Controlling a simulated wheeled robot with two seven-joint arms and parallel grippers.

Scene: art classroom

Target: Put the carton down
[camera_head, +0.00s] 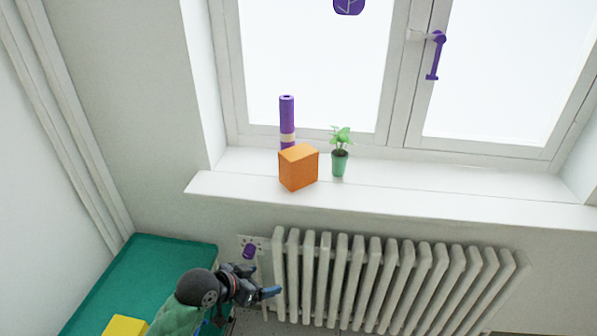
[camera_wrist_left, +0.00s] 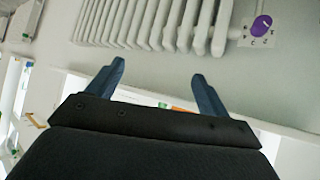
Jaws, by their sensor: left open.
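An orange carton (camera_head: 298,167) sits on the white windowsill (camera_head: 430,202), near its left part and close to the front edge. It stands in front of a purple roll and left of a potted plant. My left gripper (camera_head: 272,278) is below the sill in front of the radiator, well apart from the carton. In the left wrist view the left gripper (camera_wrist_left: 158,85) shows its two blue fingers spread with nothing between them. A sliver of orange shows behind the gripper body there. My right gripper is in neither view.
A purple roll (camera_head: 287,122) and a green potted plant (camera_head: 339,158) stand by the carton. A white radiator (camera_head: 400,280) with a purple knob (camera_head: 249,251) is below. A teal surface (camera_head: 150,270) bears a yellow block (camera_head: 125,326). The sill's right part is clear.

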